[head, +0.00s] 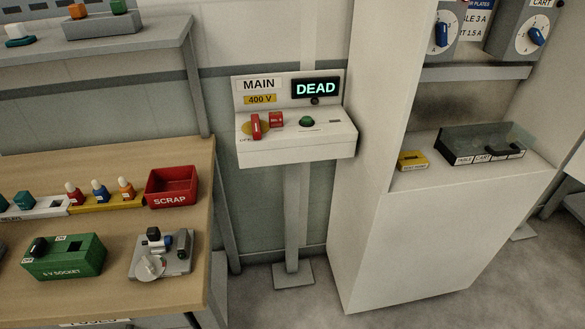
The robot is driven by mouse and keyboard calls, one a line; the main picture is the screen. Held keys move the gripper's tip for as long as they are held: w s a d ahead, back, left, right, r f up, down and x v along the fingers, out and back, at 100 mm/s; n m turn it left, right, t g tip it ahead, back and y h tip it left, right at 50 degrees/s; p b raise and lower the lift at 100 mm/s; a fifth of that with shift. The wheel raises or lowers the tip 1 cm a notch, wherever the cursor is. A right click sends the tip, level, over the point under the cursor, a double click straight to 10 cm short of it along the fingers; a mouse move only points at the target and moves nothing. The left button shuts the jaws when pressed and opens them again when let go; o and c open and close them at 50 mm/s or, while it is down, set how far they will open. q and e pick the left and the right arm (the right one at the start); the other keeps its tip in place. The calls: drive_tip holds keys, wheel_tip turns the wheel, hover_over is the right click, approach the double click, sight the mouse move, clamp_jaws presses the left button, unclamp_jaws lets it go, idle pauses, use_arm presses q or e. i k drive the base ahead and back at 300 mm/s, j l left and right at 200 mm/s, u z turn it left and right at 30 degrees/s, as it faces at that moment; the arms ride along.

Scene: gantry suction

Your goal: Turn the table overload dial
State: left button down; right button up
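Two grey boxes with blue dial knobs hang at the upper right, cut by the top edge. The left dial (441,34) has its knob close to upright; no name for it shows. The right dial (536,36) sits under a label reading CART, and its knob is tilted. Between them a partly covered sign (475,20) shows "BLE 3 A" and "RT 1.5 A". Neither of my grippers is in view.
A white cabinet (440,240) with a recessed shelf stands below the dials. The shelf holds a yellow box (412,160) and a labelled clear-lidded tray (482,145). A MAIN panel (295,140) reads DEAD.

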sight(441, 28)
drive_tip(key=l, duration=0.55)
drive_tip(key=i+l+z, duration=0.1)
drive_tip(key=l, duration=0.5)
drive_tip(key=i+l, duration=0.1)
drive_tip(key=l, duration=0.45)
drive_tip(key=i+l+z, duration=0.1)
drive_tip(key=l, duration=0.45)
